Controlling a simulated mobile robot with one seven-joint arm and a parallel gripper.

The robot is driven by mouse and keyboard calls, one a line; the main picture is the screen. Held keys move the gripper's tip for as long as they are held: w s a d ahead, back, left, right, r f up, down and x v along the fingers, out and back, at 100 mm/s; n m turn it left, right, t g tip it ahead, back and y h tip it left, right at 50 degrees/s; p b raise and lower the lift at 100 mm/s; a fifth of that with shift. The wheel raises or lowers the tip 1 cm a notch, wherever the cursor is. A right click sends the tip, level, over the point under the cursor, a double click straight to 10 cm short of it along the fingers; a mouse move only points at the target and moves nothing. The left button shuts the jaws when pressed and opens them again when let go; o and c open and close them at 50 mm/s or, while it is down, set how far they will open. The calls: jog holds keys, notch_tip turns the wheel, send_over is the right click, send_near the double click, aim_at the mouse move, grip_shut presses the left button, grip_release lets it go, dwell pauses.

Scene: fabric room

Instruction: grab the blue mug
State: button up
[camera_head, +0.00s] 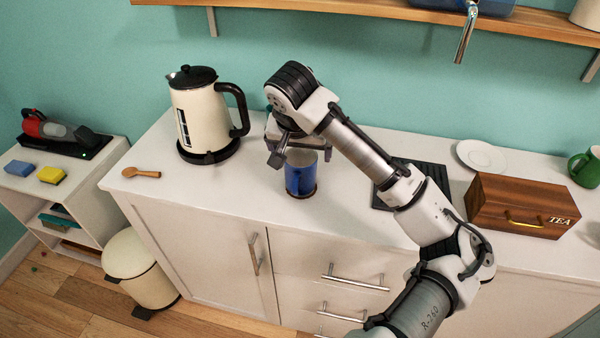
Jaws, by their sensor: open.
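The blue mug (300,180) stands upright on the white counter, right of the kettle and near the counter's front. It has a pale inside and a dark base ring; its handle is not clearly visible. My gripper (279,158) is open and empty, at the mug's upper left. A finger shows just left of the mug's rim, and another part of the gripper shows behind the rim. I cannot tell whether either touches the mug.
A cream kettle (201,112) stands to the left, a wooden spoon (141,173) lies at the left front. On the right are a dark ribbed mat (432,174), a white plate (481,155), a wooden tea box (522,206) and a green mug (585,167). A shelf (400,14) hangs above.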

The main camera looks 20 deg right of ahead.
aim_at(300, 162)
jog(key=shift+p+x, duration=0.9)
jog(key=shift+x, duration=2.1)
jog(key=shift+a, duration=0.15)
jog(key=shift+c, duration=0.2)
jog(key=c, duration=1.2)
